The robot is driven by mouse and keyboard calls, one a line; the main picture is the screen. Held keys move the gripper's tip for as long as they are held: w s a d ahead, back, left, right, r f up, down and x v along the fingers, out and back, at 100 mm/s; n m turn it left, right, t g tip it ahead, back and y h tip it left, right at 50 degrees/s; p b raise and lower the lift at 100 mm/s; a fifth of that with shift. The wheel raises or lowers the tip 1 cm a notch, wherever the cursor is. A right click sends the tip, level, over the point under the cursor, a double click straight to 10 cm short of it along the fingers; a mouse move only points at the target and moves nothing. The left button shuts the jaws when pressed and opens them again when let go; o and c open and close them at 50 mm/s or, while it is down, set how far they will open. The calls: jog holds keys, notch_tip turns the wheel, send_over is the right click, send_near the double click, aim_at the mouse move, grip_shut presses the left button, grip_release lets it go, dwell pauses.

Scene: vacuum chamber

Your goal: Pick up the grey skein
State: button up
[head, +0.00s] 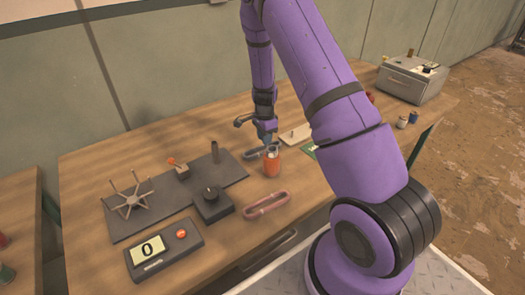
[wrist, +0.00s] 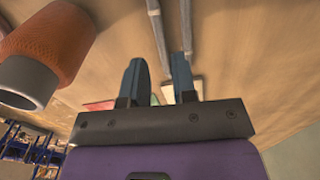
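The grey skein (head: 254,153) is a long narrow loop lying on the workbench, just left of and behind the orange cylinder. In the wrist view two parallel grey strands, seemingly the skein (wrist: 158,35), run up from near my fingertips. My gripper (head: 266,138) is right above the skein's right part, beside the orange cylinder. In the wrist view my gripper (wrist: 158,65) has its two blue fingers apart with nothing clamped between them. One strand shows between the fingers and the other by the right finger. I cannot tell whether the fingers touch it.
The orange cylinder (head: 272,164) stands close by my gripper and looms at left in the wrist view (wrist: 60,40). A pink skein (head: 266,204) lies nearer. A dark base (head: 135,222) with a spoked wheel, a scale (head: 164,250), a pale plate (head: 295,134) and a metal box (head: 412,80) occupy the bench.

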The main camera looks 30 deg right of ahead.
jog(key=shift+f, duration=3.2)
grip_shut()
